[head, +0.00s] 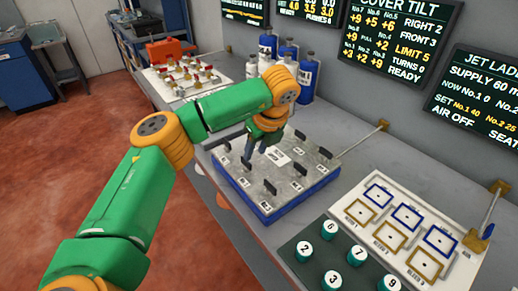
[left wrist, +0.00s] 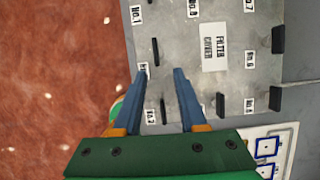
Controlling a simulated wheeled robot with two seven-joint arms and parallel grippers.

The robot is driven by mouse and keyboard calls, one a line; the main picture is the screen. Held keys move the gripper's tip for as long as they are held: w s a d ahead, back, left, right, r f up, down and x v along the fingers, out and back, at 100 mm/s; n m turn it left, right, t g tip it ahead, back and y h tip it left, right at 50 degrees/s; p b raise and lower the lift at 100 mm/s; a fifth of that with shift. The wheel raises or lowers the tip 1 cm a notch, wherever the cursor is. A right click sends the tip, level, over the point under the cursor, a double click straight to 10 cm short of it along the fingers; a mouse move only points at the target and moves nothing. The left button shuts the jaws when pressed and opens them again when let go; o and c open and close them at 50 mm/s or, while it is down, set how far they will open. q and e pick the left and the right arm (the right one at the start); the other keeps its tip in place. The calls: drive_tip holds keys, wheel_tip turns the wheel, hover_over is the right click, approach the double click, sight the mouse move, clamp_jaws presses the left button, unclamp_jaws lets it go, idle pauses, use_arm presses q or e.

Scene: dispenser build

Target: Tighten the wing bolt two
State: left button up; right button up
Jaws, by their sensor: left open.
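The filter cover is a grey plate on a blue base (head: 301,201) on the bench, with several upright dark wing bolts. In the left wrist view the plate (left wrist: 235,82) carries a "FILTER COVER" label and numbered tags. The wing bolt beside the tag that seems to read No.2 (left wrist: 163,110) shows between my fingers in that picture. My left gripper (left wrist: 163,76) is open and empty, pointing down over the plate. In the head view my left gripper (head: 259,150) is partly hidden by its own wrist. I cannot tell its exact height above the bolt. My right gripper is not in view.
A green tray with numbered cylinders (head: 303,251) and a white board with blue and yellow squares (head: 398,228) lie at the right. Blue-and-white bottles (head: 307,78) and a parts board (head: 186,76) stand behind. A wall screen (head: 393,38) reads "COVER TILT", "LIMIT 5", "TURNS 0", "READY".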

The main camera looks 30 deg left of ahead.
sight(247, 163)
use_arm(q)
drive_tip(key=p+x, duration=0.1)
drive_tip(key=x, duration=0.2)
drive_tip(key=a+p+x, duration=0.1)
drive_tip(key=x, duration=0.2)
drive_tip(key=shift+s+a, duration=0.1)
drive_tip(key=shift+a, duration=0.15)
drive_tip(key=shift+f, duration=0.15)
clamp_jaws()
